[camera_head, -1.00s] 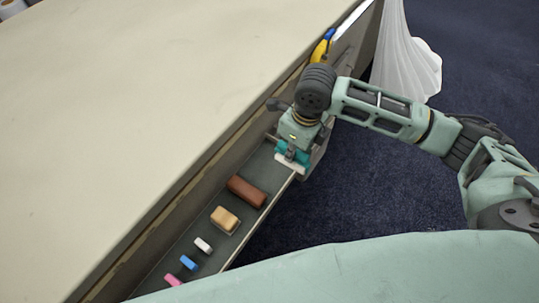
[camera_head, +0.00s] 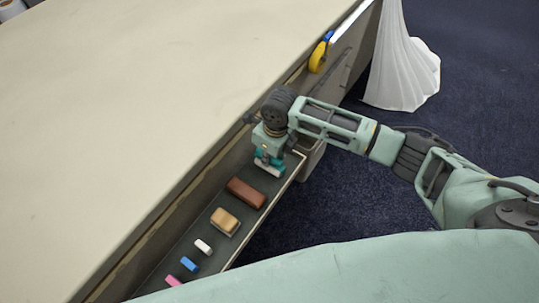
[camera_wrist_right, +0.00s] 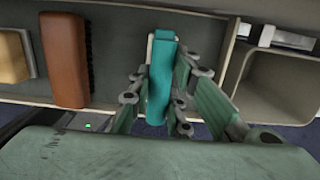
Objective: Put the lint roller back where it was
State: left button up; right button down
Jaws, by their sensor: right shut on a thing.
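The lint roller (camera_wrist_right: 160,75) is a teal piece with a pale part beside its far end in the right wrist view. My right gripper (camera_wrist_right: 158,100) is shut on it, with a finger on each side. In the head view my right gripper (camera_head: 268,156) points down over the far end of the open drawer (camera_head: 222,185), with the teal and white roller (camera_head: 268,168) at its tips. Whether the roller touches the drawer floor I cannot tell. My left gripper is not in view.
In the drawer lie a brown brush (camera_head: 246,192), a tan block (camera_head: 225,221), and small white (camera_head: 203,246), blue (camera_head: 189,264) and pink (camera_head: 173,281) pieces. A yellow and blue item (camera_head: 319,55) is farther along the table (camera_head: 150,100). An empty compartment (camera_wrist_right: 280,82) is at right.

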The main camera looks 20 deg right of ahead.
jog(key=shift+f, duration=0.15)
jog(key=c, duration=1.6)
grip_release()
jog(key=shift+c, duration=0.2)
notch_tip(320, 180, up, 12)
jog(key=s, duration=0.1)
jog(key=shift+d, duration=0.4)
jog(key=shift+s, duration=0.1)
